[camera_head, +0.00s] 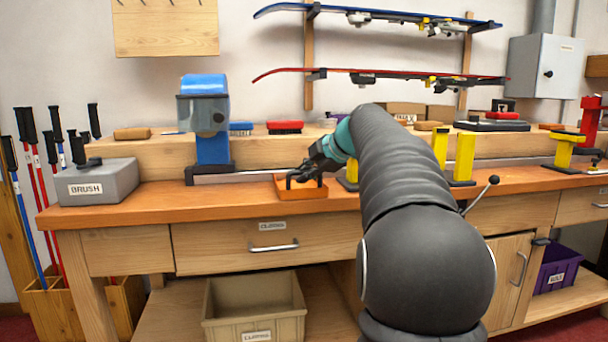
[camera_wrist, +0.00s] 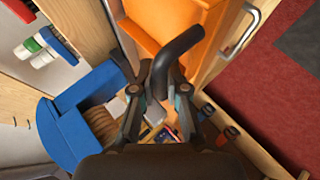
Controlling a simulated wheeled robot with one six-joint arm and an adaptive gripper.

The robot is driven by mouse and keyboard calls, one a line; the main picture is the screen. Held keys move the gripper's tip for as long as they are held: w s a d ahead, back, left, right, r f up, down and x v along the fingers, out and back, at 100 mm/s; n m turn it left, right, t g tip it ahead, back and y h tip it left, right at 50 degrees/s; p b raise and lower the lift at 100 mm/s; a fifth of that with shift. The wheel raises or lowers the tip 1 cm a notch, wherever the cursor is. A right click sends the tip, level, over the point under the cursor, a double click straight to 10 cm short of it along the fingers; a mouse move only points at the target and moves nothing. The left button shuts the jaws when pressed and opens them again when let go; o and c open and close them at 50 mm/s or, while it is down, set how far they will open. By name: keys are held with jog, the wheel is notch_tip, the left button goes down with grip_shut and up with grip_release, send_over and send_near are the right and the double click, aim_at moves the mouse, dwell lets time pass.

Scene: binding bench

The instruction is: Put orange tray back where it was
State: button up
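The orange tray (camera_head: 301,194) sits on the bench top near its front edge, right of the blue machine's foot. In the wrist view the tray (camera_wrist: 163,18) fills the top middle and is partly hidden by my fingers. My gripper (camera_head: 306,178) is low over the tray, with its dark fingers reaching down at it.
The blue machine (camera_head: 211,145) stands left of the tray, with a grey BRUSH box (camera_head: 97,184) farther left. Yellow vise stands (camera_head: 464,158) are to the right, behind my arm. A wooden ledge with brushes runs along the back. The bench front left of the tray is clear.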

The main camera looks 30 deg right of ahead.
jog(key=o, duration=0.3)
jog(key=shift+s+r, duration=0.1)
jog(key=v, duration=1.1)
jog(key=shift+s+r, duration=0.2)
jog(key=shift+s, duration=0.15)
jog(key=s+a+f+m+g+h, duration=0.1)
jog(key=s+a+f+m, duration=0.3)
jog(key=a+f, duration=0.3)
jog(key=s+a+f+m+g, duration=0.2)
jog(key=s+a+f+m, duration=0.25)
jog(key=a, duration=0.45)
jog(key=s+a+f+m+h, duration=0.1)
jog(key=s+a+f+m, duration=0.3)
jog(key=s+f, duration=0.4)
jog(key=s+a+f+m+g+h, duration=0.1)
jog(key=s+a+f+m, duration=0.3)
jog(key=s+f, duration=0.5)
notch_tip(320, 180, down, 2)
jog(key=shift+s+f+m+g, duration=0.2)
jog(key=shift+s+m+g, duration=0.1)
jog(key=shift+m, duration=0.05)
